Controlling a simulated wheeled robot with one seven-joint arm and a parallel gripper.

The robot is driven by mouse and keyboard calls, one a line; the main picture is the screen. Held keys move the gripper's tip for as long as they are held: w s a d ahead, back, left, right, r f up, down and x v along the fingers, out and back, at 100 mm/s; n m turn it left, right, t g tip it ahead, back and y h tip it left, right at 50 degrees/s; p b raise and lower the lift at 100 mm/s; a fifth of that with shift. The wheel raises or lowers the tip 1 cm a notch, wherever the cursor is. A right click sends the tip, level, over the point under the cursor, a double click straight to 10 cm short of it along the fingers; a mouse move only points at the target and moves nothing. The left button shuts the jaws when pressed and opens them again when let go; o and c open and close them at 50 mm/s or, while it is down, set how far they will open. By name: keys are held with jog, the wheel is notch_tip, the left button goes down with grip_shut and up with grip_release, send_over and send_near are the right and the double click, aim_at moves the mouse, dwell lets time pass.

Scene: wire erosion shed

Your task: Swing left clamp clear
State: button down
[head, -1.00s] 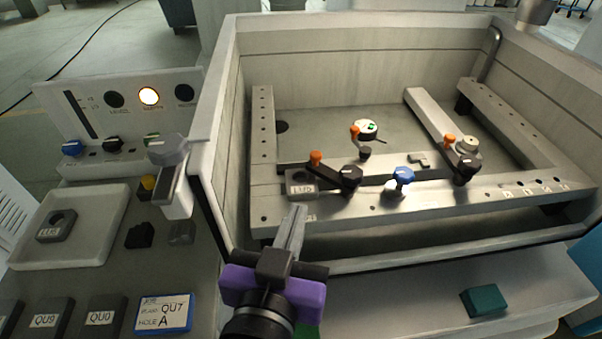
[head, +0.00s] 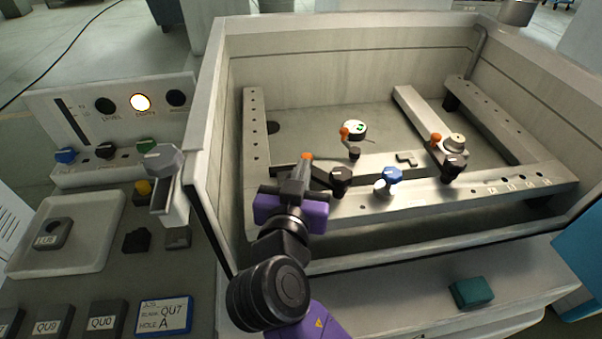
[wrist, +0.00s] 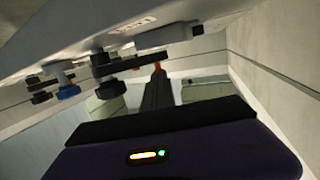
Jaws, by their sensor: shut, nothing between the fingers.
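The left clamp (head: 341,178) has a black knob and a dark arm reaching left to an orange tip (head: 307,156), on the front rail of the tank frame. In the wrist view the clamp's dark arm (wrist: 136,64) and orange tip (wrist: 158,66) show just beyond my fingers. My gripper (head: 302,168) is shut and empty, with its fingers at the clamp's orange-tipped end. I cannot tell whether they touch it. My gripper hides the labelled block under the clamp arm in the head view.
A blue knob (head: 391,176) stands right of the clamp. Another orange-tipped clamp (head: 453,166) is on the right rail. A round white part (head: 354,128) lies behind. The tank's left wall (head: 208,130) and front rim (head: 400,245) bound the space. A control panel (head: 120,115) stands left.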

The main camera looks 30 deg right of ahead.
dwell(0.4)
jog(key=shift+w+d+f+m+g+h+b, duration=0.1)
jog(key=shift+w+d+m+g+h+b, duration=0.25)
jog(key=shift+m+g+h+b, duration=0.5)
jog(key=shift+w+d+m+g+h+b, duration=0.2)
jog(key=shift+w+m+g+h+b, duration=0.25)
jog(key=shift+m+g+h+b, duration=0.3)
jog(key=shift+w+d+b, duration=0.4)
jog(key=shift+d+b, duration=0.3)
jog(key=shift+d, duration=0.15)
jog(key=shift+w+d+b, duration=0.35)
jog(key=shift+d+b, duration=0.3)
jog(key=shift+d, duration=0.25)
jog(key=v, duration=0.8)
jog(key=shift+b, duration=0.35)
